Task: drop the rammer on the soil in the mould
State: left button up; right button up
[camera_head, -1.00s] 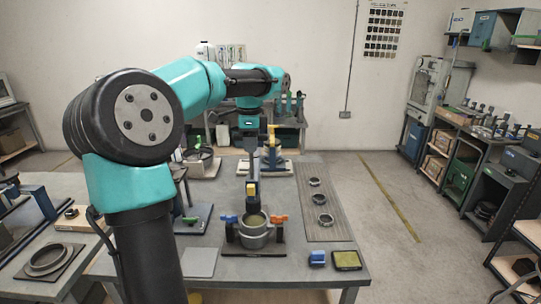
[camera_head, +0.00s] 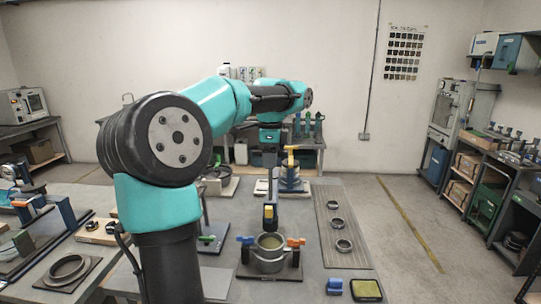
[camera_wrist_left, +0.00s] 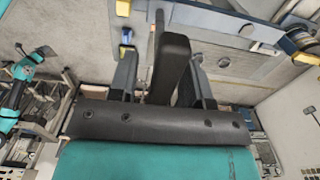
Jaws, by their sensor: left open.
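The mould (camera_head: 268,264) stands on a dark base near the bench's front, with a blue clamp (camera_head: 245,240) left and an orange one (camera_head: 296,242) right. Soil (camera_head: 270,241) shows inside its rim. My left gripper (camera_head: 268,208) points down above the mould, with a yellow part near its lower end; it stands clear of the soil. In the left wrist view its two dark fingers (camera_wrist_left: 160,75) are apart, with a dark bar between them in the picture. I cannot tell whether that bar is the rammer. My right gripper is out of view.
A blue stand with a yellow top (camera_head: 290,172) is behind the mould. My left arm covers part of the bench.

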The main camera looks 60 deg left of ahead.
pick_arm(q)
jog(key=shift+r, duration=0.1)
notch_tip(320, 180, up, 17)
dwell(0.8)
dwell(0.5)
jog(key=shift+f, duration=0.3)
jog(key=c, duration=0.4)
notch_tip(320, 180, down, 3)
jog(key=shift+r, duration=0.1)
grip_shut()
jog(key=shift+f, duration=0.45)
jog(key=shift+f, duration=0.15)
jog(key=shift+f, duration=3.15)
jog(key=shift+f, duration=0.2)
